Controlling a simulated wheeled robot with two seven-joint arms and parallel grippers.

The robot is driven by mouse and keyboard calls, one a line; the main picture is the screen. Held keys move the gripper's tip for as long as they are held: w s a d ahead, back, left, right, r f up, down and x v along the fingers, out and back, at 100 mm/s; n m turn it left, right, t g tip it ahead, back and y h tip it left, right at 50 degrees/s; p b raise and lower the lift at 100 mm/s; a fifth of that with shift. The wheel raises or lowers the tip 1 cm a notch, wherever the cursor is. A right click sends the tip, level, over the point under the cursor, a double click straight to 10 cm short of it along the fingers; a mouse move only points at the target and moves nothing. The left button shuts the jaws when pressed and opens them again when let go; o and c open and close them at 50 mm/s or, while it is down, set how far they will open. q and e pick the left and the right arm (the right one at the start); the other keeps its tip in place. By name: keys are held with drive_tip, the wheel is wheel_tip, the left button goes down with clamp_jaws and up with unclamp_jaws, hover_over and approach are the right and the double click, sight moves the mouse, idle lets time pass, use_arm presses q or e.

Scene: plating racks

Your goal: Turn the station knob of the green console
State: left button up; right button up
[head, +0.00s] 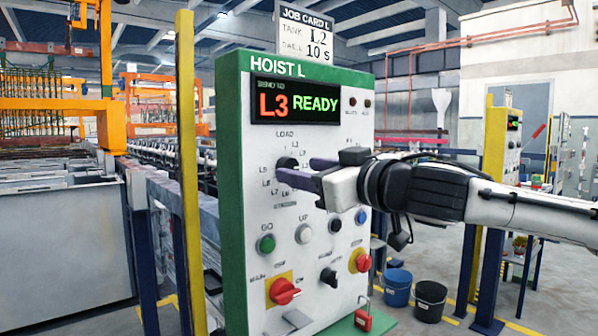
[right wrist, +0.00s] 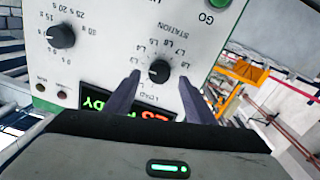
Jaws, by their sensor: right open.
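The green-edged console (head: 232,190), headed HOIST L, stands in the middle of the head view. Its display (head: 297,102) reads L3 READY. The station knob (head: 287,163) is black and round, with L labels around it; it also shows in the right wrist view (right wrist: 159,71). My right gripper (head: 297,170) is open at the knob. In the right wrist view its two dark fingers (right wrist: 160,78) lie on either side of the knob, with gaps showing. How far their tips are from the panel is unclear. My left gripper is not in view.
A job card (head: 305,34) above the console reads tank L2, 10 s. A second black knob (right wrist: 61,36) with second marks is beside the station knob. Below are a green button (head: 266,243), a red switch (head: 284,291) and a red mushroom button (head: 360,261).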

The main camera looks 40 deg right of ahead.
drive_tip(key=shift+w, duration=1.2)
drive_tip(key=shift+c, duration=0.3)
drive_tip(key=c, duration=1)
drive_tip(key=shift+n, duration=0.3)
drive_tip(key=n, duration=0.9)
drive_tip(key=n+y, duration=0.1)
drive_tip(key=n, duration=0.8)
drive_tip(key=shift+d+f+t+p, duration=0.1)
drive_tip(key=shift+d+t+p, duration=0.05)
drive_tip(key=shift+t+p, duration=0.25)
